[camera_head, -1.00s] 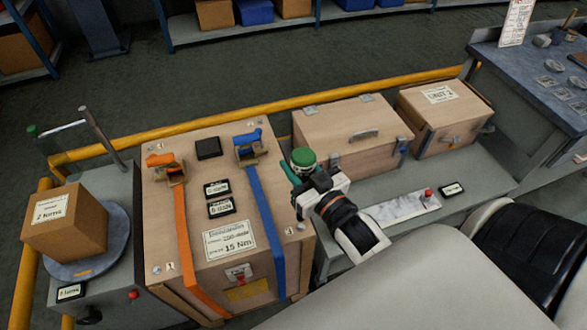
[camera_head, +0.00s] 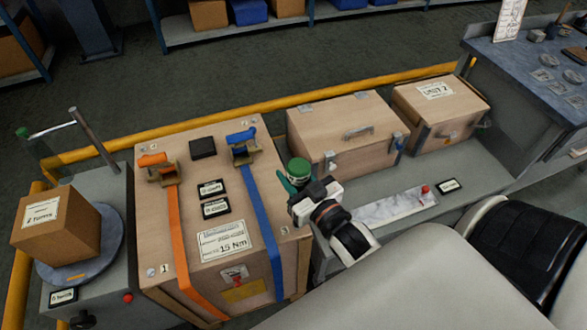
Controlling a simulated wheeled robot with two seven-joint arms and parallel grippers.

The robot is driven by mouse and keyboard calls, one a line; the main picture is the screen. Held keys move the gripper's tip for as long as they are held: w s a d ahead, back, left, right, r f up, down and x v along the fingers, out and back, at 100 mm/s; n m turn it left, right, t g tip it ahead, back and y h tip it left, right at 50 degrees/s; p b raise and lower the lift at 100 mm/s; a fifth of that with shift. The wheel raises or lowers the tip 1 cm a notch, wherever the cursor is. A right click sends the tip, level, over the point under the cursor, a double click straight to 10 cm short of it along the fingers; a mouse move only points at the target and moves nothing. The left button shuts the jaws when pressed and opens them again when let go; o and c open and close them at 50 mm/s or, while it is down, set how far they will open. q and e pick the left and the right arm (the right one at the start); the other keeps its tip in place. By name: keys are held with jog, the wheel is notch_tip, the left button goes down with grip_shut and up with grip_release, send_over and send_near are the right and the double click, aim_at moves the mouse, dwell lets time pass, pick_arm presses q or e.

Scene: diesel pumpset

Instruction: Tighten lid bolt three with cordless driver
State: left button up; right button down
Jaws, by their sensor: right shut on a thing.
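My right gripper (camera_head: 303,193) is shut on the cordless driver (camera_head: 298,170), a teal tool with a round green top. It holds the driver beside the right edge of the big wooden crate, in front of the wooden chest. The driver's lower end is hidden behind my gripper and wrist. The crate lid (camera_head: 184,215) carries a 15 Nm label and corner numbers. A bolt (camera_head: 151,272) shows by the number 1 at the near left corner, and a small bolt (camera_head: 284,230) shows at the near right corner. My left gripper is not in view.
An orange strap (camera_head: 177,230) and a blue strap (camera_head: 259,215) with ratchets cross the crate. A wooden chest (camera_head: 340,125) and a smaller box (camera_head: 437,105) stand on the grey bench. A carton (camera_head: 55,230) sits on a turntable at left. A yellow rail (camera_head: 270,108) runs behind.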

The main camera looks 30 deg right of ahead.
jog(key=shift+p, duration=0.6)
dwell(0.9)
jog(key=shift+f, duration=0.35)
dwell(0.6)
jog(key=shift+r+p, duration=0.2)
jog(key=shift+p, duration=0.2)
jog(key=shift+s+f, duration=0.1)
jog(key=shift+f, duration=0.5)
dwell(1.2)
jog(key=shift+r, duration=0.1)
